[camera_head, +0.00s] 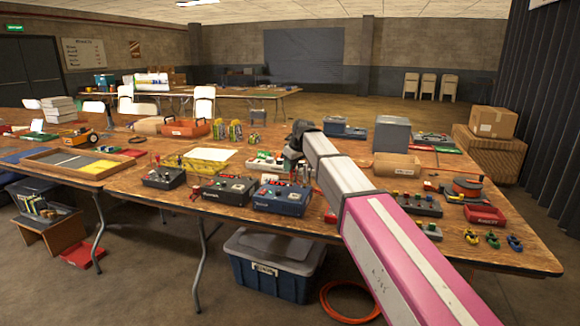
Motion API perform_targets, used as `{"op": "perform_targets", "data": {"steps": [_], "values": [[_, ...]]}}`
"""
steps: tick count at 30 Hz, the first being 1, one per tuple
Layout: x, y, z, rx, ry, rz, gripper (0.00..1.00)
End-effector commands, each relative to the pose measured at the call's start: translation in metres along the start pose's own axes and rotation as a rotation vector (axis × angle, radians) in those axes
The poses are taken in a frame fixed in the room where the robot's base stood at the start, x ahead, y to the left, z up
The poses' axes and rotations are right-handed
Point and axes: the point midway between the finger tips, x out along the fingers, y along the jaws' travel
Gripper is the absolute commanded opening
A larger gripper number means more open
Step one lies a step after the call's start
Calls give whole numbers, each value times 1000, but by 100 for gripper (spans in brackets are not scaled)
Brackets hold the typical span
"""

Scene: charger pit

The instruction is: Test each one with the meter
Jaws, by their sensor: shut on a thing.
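My gripper (286,163) is the dark end of my pink and white arm, low over the middle of the table. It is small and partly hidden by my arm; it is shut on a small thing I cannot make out. Just in front of it stand a blue box with knobs and terminals (281,198) and a dark box with red knobs (229,190). Another dark box (164,178) is further left. Behind the gripper, a white tray of red and green parts (265,161) shows. I cannot tell which box is the meter.
The wooden table (140,208) is crowded. A lidded blue tote (268,270) and an orange cable (350,303) lie on the floor.

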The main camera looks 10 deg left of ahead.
Motion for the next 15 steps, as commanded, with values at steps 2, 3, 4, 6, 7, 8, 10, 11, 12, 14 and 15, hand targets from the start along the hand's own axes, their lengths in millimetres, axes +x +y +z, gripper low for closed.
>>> {"op": "perform_targets", "data": {"steps": [2,3,4,6,7,8,10,11,12,14,15], "values": [[1,0,1,0,0,0,0],[2,0,1,0,0,0,0],[3,0,1,0,0,0,0],[4,0,2,0,0,0,0],[4,0,2,0,0,0,0],[5,0,2,0,0,0,0],[6,0,2,0,0,0,0],[6,0,3,0,0,0,0],[7,0,3,0,0,0,0],[8,0,3,0,0,0,0],[8,0,4,0,0,0,0]]}}
